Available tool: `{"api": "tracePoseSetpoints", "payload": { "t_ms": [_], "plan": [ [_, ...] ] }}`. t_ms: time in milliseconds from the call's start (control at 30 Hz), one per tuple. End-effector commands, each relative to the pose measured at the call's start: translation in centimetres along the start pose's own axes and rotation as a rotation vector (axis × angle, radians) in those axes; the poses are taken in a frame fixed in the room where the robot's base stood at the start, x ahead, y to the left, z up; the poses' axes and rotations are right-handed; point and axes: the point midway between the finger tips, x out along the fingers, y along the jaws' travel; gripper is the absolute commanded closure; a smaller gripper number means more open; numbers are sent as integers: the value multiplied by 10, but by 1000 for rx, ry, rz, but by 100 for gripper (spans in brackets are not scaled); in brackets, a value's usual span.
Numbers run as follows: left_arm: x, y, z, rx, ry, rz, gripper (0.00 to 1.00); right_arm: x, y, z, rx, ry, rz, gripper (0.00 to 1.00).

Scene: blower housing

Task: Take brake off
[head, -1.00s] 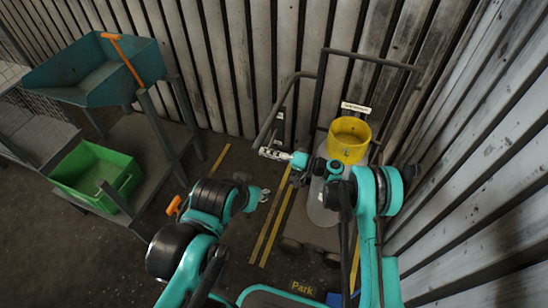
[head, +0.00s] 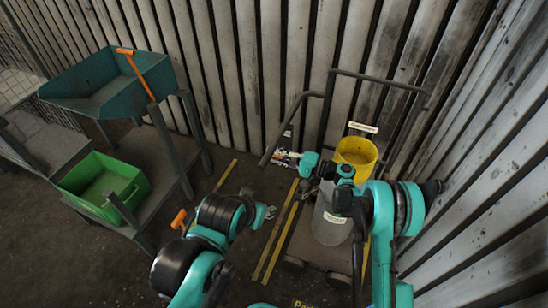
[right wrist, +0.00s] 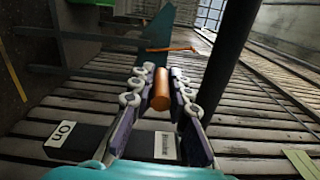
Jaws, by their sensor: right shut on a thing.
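In the right wrist view an orange cylindrical grip (right wrist: 160,90) stands between the two fingers of my right gripper (right wrist: 161,88), which is shut on it. I take it to be the brake's handle. In the head view my right gripper (head: 284,158) is beside the bent grey bar of the trolley (head: 318,95); the grip is too small to make out there. My left gripper (head: 267,212) hangs over the floor by the yellow lines, apart from everything; its jaw opening is unclear.
A yellow bucket (head: 357,152) and a grey cylinder (head: 330,222) are on the trolley. At left are a teal chute (head: 100,85) with an orange lever and a green crate (head: 100,185) on a shelf. Another orange handle (head: 179,219) shows by my left arm. Slatted walls close the back and right.

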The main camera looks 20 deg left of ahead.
Motion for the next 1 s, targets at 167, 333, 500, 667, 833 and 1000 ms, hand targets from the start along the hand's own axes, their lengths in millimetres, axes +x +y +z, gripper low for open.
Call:
{"api": "tracePoseSetpoints", "payload": {
  "t_ms": [167, 333, 500, 667, 833, 1000],
  "plan": [
    [0, 0, 0, 0, 0, 0, 60, -1, -3, -4, -3, 8, -2, 100],
    [0, 0, 0, 0, 0, 0, 60, -1, -3, -5, -3, 10, -4, 100],
    [0, 0, 0, 0, 0, 0, 60, -2, -4, -5, -3, 11, -5, 78],
    [0, 0, 0, 0, 0, 0, 60, -1, -3, -4, -2, 9, -4, 62],
    [0, 0, 0, 0, 0, 0, 60, -1, -2, -3, -2, 6, -2, 62],
    [0, 0, 0, 0, 0, 0, 60, -13, -2, -3, -2, 6, -2, 62]
  ]
}}
